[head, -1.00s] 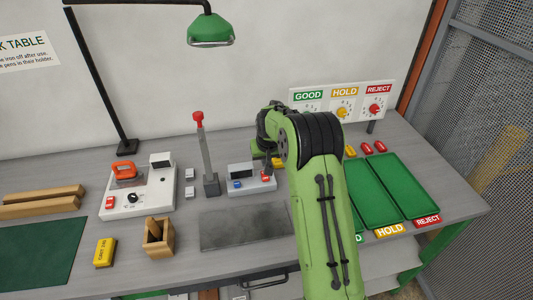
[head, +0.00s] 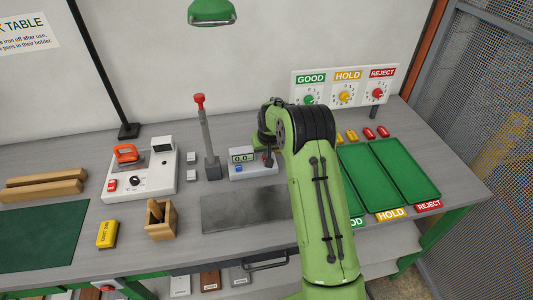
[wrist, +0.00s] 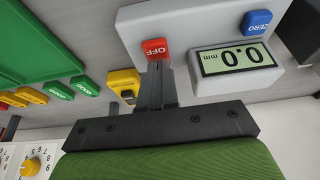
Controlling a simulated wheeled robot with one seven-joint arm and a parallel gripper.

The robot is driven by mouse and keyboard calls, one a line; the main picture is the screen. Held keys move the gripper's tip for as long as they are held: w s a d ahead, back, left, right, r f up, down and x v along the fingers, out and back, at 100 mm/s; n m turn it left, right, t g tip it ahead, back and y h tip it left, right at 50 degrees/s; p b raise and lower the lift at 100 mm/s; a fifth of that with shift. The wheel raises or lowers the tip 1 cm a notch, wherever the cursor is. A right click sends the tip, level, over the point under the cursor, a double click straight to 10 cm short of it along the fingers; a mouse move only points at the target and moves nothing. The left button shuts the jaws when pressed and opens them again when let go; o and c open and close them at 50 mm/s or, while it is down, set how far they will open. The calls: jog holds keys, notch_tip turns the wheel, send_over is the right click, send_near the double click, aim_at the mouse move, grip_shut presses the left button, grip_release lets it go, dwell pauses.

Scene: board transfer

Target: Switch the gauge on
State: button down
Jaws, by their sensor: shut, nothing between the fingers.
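The gauge (head: 262,172) is a light box on the bench. Its display (head: 242,158) is lit and reads 0.0, and it shows upside down as 0.0 mm in the wrist view (wrist: 238,59). A blue ZERO button (wrist: 257,21) and a red OFF button (wrist: 155,48) are on the gauge. My gripper (wrist: 157,68) is shut and empty, with its tips right at the red button's edge. I cannot tell whether they touch it. In the head view my gripper (head: 268,158) is at the gauge's right end and hides the red button.
A grey stand with a red knob (head: 199,98) rises just left of the gauge. A dark mat (head: 244,207) lies in front. Green trays (head: 405,170) and small coloured pieces (head: 368,133) are to the right. The GOOD, HOLD, REJECT dial panel (head: 343,86) stands behind.

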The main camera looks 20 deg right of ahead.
jog(key=shift+s+a+f+b, duration=0.15)
jog(key=shift+s+f+b, duration=0.45)
jog(key=shift+s, duration=0.45)
jog(key=shift+r, duration=0.1)
jog(key=shift+r+p, duration=0.4)
notch_tip(320, 180, up, 4)
jog(key=shift+a+r+p, duration=0.1)
jog(key=shift+p, duration=0.95)
jog(key=v, duration=0.9)
jog(key=shift+r+b, duration=0.3)
jog(key=shift+s, duration=0.1)
